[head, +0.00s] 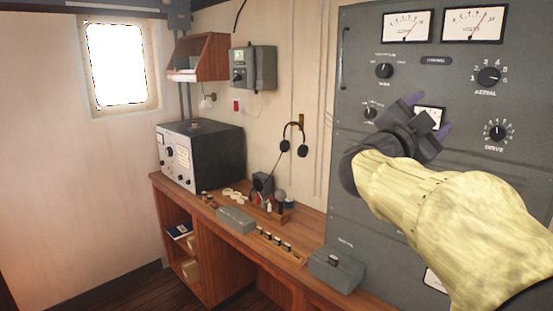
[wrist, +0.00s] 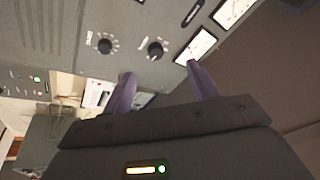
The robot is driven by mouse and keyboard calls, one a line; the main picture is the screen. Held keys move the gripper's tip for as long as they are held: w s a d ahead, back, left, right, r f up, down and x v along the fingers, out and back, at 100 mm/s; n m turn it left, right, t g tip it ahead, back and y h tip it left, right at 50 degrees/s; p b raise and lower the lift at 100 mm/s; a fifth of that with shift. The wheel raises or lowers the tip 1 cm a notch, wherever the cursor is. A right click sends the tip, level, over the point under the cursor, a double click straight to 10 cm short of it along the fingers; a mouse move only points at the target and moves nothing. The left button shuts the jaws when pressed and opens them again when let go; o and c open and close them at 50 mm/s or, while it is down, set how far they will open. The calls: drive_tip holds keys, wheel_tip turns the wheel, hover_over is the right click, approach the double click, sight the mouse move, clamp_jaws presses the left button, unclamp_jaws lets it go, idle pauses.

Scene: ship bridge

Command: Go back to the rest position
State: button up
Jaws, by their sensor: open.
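My gripper (head: 431,115) is in front of the grey radio cabinet (head: 362,165) at the right of the head view. Its two purple fingers are apart with nothing between them. The wrist view also shows my gripper (wrist: 160,82) open and empty, with the cabinet's knobs and meters behind the fingers. My arm in its pale yellow cover reaches in from the lower right and hides part of the cabinet. I cannot tell how far the fingertips are from the panel.
A wooden desk (head: 222,236) runs along the wall, with a black and grey radio set (head: 200,155), small items and a grey box (head: 336,268) on it. Headphones (head: 293,139) hang on the wall. The floor at lower left (head: 150,292) is clear.

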drive_tip(key=w+a+f+n+t+y, duration=0.1)
drive_tip(key=w+a+f+n+y, duration=0.1)
drive_tip(key=a+f+n+y, duration=0.45)
drive_tip(key=w+a+f+n+t+y, duration=0.15)
drive_tip(key=f+n+y, duration=0.25)
drive_tip(key=f, duration=0.6)
drive_tip(key=w+a+f+n+y, duration=0.3)
drive_tip(key=a+f+n+y, duration=0.2)
drive_tip(key=f, duration=0.3)
drive_tip(key=s+a+f+n+g+y, duration=0.1)
drive_tip(key=s+a+f+n+g, duration=0.1)
drive_tip(key=s+f+g, duration=0.4)
drive_tip(key=s+a+f+n+g+y, duration=0.1)
drive_tip(key=s+f+g, duration=0.4)
drive_tip(key=s+f, duration=1)
wheel_tip(320, 180, down, 3)
drive_tip(key=shift+s+a+r+n+g+y, duration=0.2)
drive_tip(key=shift+a+n+g+y, duration=0.3)
drive_tip(key=shift+n, duration=0.55)
drive_tip(key=shift+w+a, duration=0.1)
